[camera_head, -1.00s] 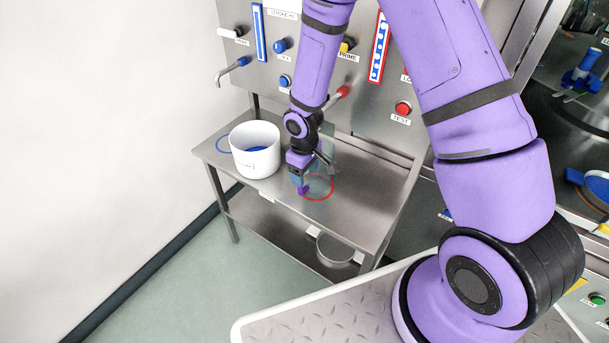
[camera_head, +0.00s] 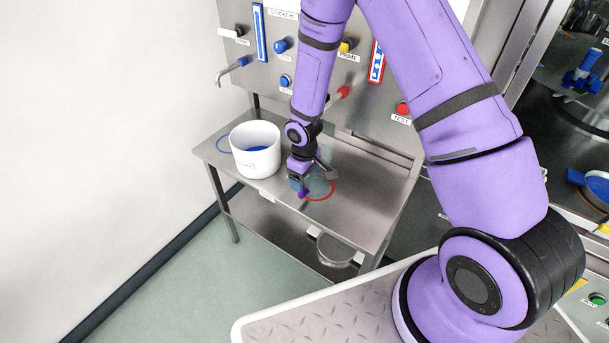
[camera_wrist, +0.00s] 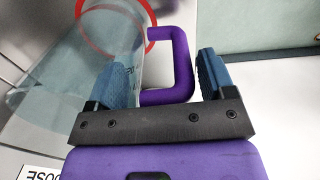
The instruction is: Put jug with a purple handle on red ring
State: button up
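The clear jug (camera_wrist: 112,50) is see-through, and its purple handle (camera_wrist: 183,66) shows in the wrist view. The handle lies between the two blue fingers of my gripper (camera_wrist: 166,80). The fingers stand apart, with a visible gap between the handle and the right finger. The left finger overlaps the jug's wall in this view; contact cannot be told. The red ring (camera_wrist: 80,24) shows around and through the jug. In the head view, the red ring (camera_head: 331,194) lies on the steel table, with the jug and my gripper (camera_head: 298,186) at it, partly hiding it.
A white pot (camera_head: 256,163) with blue inside stands left of my gripper, near a blue ring (camera_head: 222,144) on the table (camera_head: 375,200). The table's right part is clear.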

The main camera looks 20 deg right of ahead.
jog(key=shift+o, duration=0.9)
notch_tip(320, 180, up, 12)
jog(key=shift+s+a+r, duration=0.1)
jog(key=shift+r, duration=0.1)
